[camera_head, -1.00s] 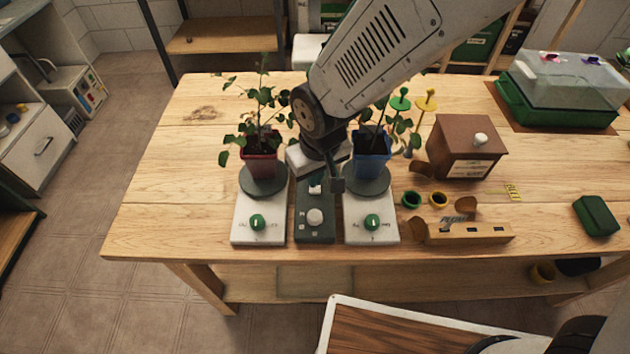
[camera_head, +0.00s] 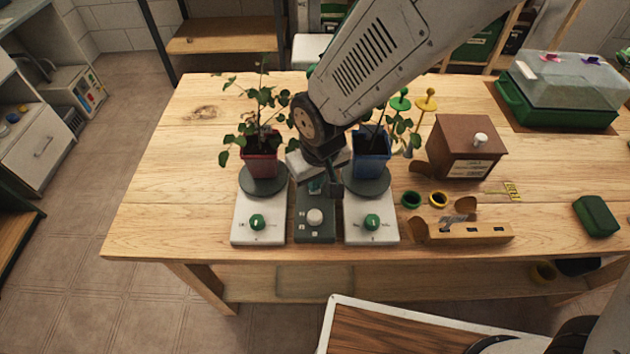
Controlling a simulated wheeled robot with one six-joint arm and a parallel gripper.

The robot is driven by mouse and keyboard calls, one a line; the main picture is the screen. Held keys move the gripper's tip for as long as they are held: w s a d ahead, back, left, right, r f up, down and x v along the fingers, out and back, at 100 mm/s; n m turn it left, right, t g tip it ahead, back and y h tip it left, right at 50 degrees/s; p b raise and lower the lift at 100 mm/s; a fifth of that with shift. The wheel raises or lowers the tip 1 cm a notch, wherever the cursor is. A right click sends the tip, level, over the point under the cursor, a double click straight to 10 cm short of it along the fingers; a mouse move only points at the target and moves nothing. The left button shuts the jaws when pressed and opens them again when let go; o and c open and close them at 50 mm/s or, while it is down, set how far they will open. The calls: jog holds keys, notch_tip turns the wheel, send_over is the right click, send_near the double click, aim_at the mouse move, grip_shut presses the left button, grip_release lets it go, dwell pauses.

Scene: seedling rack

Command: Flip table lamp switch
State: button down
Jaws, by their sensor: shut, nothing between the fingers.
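A dark grey-green control box (camera_head: 315,233) stands at the front of the table between two white plant stands. It has a white round knob (camera_head: 315,216) and, further back, a small teal and white part (camera_head: 316,188) that may be a switch. My gripper (camera_head: 334,187) is shut and empty, pointing down over the back right of the box, close beside that part. I cannot tell whether it touches it. My wrist hides the back of the box and the switch position is unclear. I cannot make out a table lamp.
Plants in a red pot (camera_head: 260,164) and a blue pot (camera_head: 372,163) flank my gripper closely. Their stands have green knobs (camera_head: 257,222). A brown box (camera_head: 464,150) and a wooden block (camera_head: 469,233) stand to the right. The table's left side is clear.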

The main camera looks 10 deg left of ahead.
aim_at(318, 192)
jog(key=shift+r, duration=3.45)
jog(key=shift+s+d+f, duration=0.1)
jog(key=shift+s+d, duration=0.1)
jog(key=shift+d, duration=0.1)
jog(key=s+d+r+m, duration=0.3)
jog(key=s+d+r, duration=0.1)
jog(key=d, duration=0.8)
jog(key=s+d+r+m, duration=0.3)
jog(key=d+r, duration=0.3)
jog(key=d, duration=0.6)
jog(key=s+d+r+m+h, duration=0.1)
jog(key=s+d+r, duration=0.4)
jog(key=d, duration=0.7)
jog(key=shift+r+m, duration=0.6)
jog(key=shift+m, duration=0.3)
